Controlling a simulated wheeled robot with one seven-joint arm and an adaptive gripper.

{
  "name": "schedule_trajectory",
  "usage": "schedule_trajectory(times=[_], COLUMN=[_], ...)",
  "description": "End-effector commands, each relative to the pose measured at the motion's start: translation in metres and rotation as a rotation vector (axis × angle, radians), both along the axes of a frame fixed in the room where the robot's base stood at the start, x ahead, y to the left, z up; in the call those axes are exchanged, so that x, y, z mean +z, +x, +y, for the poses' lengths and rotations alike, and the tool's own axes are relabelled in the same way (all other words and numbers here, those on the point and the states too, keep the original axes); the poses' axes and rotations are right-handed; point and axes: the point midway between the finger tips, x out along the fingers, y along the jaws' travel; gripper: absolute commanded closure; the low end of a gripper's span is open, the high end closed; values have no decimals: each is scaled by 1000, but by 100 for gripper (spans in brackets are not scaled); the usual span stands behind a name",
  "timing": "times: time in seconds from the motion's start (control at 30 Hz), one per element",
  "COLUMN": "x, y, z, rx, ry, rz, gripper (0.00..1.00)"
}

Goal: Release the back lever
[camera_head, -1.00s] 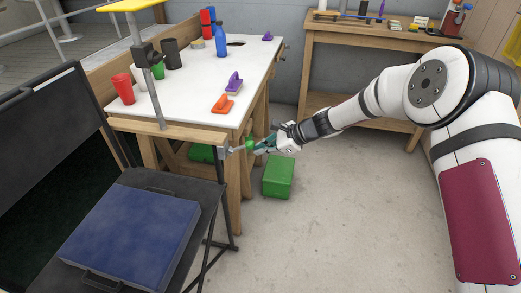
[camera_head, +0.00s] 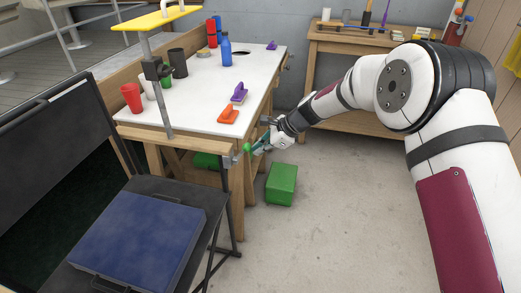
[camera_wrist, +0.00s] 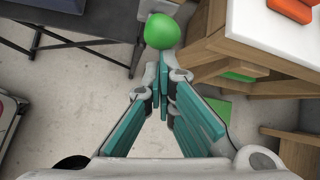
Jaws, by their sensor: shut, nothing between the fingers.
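A lever with a round green knob (camera_head: 247,147) sits at the near corner of the white-topped workbench (camera_head: 205,112), below the top. The knob also shows large in the wrist view (camera_wrist: 162,31). My gripper (camera_head: 258,149) is just right of the knob. In the wrist view its teal fingers (camera_wrist: 163,62) are closed together, with their tips at the knob's lower edge; they do not enclose it. I cannot tell whether they touch it. A grey metal part (camera_head: 267,120) shows on the bench's right edge behind my gripper; its shape is unclear.
A green box (camera_head: 281,184) stands on the floor right of the bench. A blue case (camera_head: 136,240) lies on a black folding table at the front left. Cups, a blue bottle (camera_head: 225,48) and orange and purple tools stand on the bench. The floor to the right is clear.

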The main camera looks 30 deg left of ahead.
Motion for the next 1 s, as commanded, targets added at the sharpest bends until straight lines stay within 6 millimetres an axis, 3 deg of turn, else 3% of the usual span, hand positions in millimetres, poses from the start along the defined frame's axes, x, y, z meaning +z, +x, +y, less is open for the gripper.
schedule_trajectory(times=[0.43, 0.7, 0.8, 1.0], x=[3, -32, 0, 34], y=[0, 18, 16, 16], z=[3, -27, -37, -56], rx=[3, -2, 1, 1], ry=[12, 3, 5, 2], rz=[-1, 1, -4, -2], gripper=[100, 100, 100, 100])
